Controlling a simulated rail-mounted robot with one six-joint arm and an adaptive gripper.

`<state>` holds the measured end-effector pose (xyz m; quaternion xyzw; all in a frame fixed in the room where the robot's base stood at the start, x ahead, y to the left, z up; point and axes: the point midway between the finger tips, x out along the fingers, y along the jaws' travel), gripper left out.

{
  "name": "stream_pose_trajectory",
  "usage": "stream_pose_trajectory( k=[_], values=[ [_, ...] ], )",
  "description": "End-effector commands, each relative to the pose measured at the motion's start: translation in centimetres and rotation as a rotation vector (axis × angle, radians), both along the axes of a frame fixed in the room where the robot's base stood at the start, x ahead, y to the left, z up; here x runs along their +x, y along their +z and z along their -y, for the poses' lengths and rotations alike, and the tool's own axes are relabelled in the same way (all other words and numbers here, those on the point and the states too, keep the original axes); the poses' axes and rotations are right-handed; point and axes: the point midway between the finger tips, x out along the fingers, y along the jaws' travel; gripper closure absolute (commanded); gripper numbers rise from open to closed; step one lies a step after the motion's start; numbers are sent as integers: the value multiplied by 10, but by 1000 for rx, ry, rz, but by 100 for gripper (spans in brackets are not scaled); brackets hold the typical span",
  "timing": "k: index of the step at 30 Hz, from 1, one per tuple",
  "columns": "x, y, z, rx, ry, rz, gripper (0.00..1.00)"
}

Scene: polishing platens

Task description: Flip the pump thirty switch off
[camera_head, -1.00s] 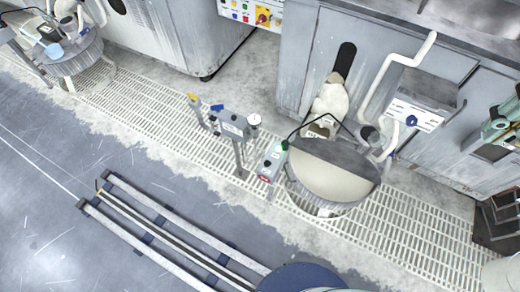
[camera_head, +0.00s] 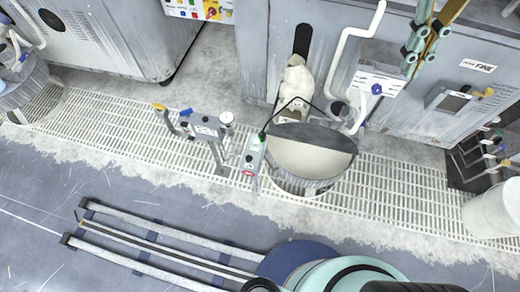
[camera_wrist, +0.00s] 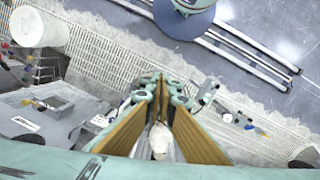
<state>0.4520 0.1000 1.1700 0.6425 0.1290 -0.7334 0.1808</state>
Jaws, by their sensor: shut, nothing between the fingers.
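A small grey switch box (camera_head: 252,158) with a green top and a red-ringed label stands on a post left of the drum (camera_head: 312,160); I cannot read a pump number on it. My gripper (camera_wrist: 160,78) is shut and empty, its brown fingers meeting at the tips in the wrist view. In the head view, part of its teal and brown linkage shows at the upper right, by the cabinet front, well away from the switch box.
A post with a dial gauge (camera_head: 226,117) and blue and yellow handles stands left of the switch box. A white bent pipe (camera_head: 340,70) rises behind the drum. A white bucket (camera_head: 492,212) is at right. The grating (camera_head: 400,190) has free room in front of the drum.

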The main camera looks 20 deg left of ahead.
Motion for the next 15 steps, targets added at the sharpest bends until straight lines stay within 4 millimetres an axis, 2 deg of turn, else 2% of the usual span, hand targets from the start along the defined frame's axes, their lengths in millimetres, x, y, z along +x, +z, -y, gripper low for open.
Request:
stream_pose_trajectory(
  k=[15],
  values=[
    [23, -32, -39, -77, 122, -102, 100]
  ],
)
